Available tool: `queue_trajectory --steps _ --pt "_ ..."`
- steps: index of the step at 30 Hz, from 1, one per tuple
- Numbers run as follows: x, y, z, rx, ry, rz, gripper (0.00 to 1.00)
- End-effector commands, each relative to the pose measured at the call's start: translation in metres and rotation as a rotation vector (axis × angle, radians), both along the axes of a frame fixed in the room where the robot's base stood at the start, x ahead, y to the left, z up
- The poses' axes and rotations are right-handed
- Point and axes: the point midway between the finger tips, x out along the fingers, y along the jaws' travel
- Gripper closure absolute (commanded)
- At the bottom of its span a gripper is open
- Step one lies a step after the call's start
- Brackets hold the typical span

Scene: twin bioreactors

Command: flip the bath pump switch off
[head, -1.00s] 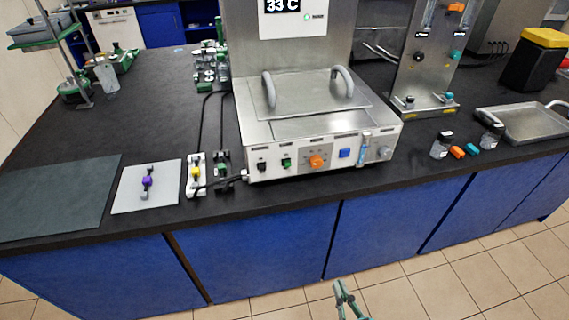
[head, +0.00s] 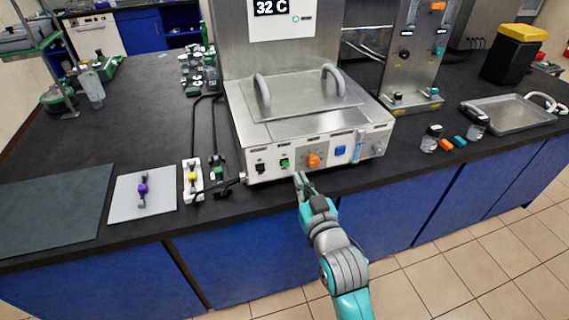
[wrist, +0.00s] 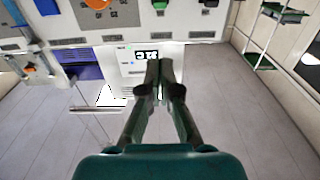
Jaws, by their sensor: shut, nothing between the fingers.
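The steel water bath (head: 335,110) stands on the black bench, with a row of controls on its white front panel. A black rocker switch (head: 261,167) is at the panel's left end, and a green rocker switch (head: 285,163) is just right of it. Their labels are too small to read, so I cannot tell which is the pump's. In the wrist view the green switch (wrist: 160,4) and black switch (wrist: 209,3) are at the top edge, partly cut off. My gripper (head: 298,176) is shut and empty, just in front of the panel, below and slightly right of the green switch. Its fingertips (wrist: 160,62) point towards the panel.
An orange knob (head: 313,160) and a blue button (head: 341,151) sit right of the switches. Left of the bath are black cables and a white strip with a yellow part (head: 193,178). The bath's display (head: 277,8) reads 32 C. The bench's front edge runs below my gripper.

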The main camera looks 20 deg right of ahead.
Motion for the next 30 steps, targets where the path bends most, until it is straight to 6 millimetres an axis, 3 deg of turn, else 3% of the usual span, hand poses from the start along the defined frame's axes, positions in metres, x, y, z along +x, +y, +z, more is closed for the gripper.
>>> queue_trajectory --steps 4,19,30 --pt "0.008 0.0 0.009 0.0 -0.006 0.0 1.0" --pt "0.014 0.0 0.01 0.0 -0.007 0.0 1.0" --pt "0.069 0.0 0.012 0.0 -0.008 0.0 1.0"
